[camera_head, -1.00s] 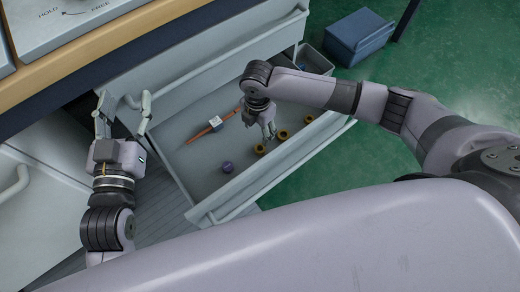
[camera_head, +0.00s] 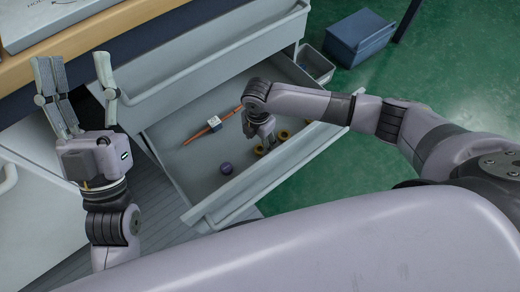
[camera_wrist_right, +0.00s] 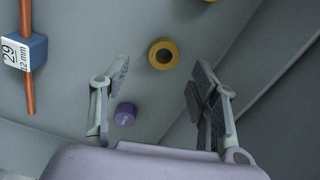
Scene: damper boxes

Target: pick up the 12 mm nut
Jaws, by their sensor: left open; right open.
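Several yellow ring-shaped nuts lie on the floor of the open drawer. One nut (camera_wrist_right: 174,56) shows in the right wrist view just beyond and between my right fingertips, not gripped. In the head view a nut (camera_head: 283,134) shows beside my right gripper (camera_head: 268,143), which is low inside the drawer. I cannot read a size on any nut. My right gripper (camera_wrist_right: 160,76) is open and empty. A blue block with a white "29 12 mm" label (camera_wrist_right: 17,54) sits on a copper rod (camera_wrist_right: 27,92). My left gripper (camera_head: 75,72) is open and empty left of the drawer.
The drawer's front wall (camera_head: 250,184) stands close to my right gripper. A purple round piece (camera_head: 226,168) lies on the drawer floor, near my left-hand finger in the wrist view. A blue box (camera_head: 360,38) and a grey bin (camera_head: 316,62) stand beyond the drawer.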

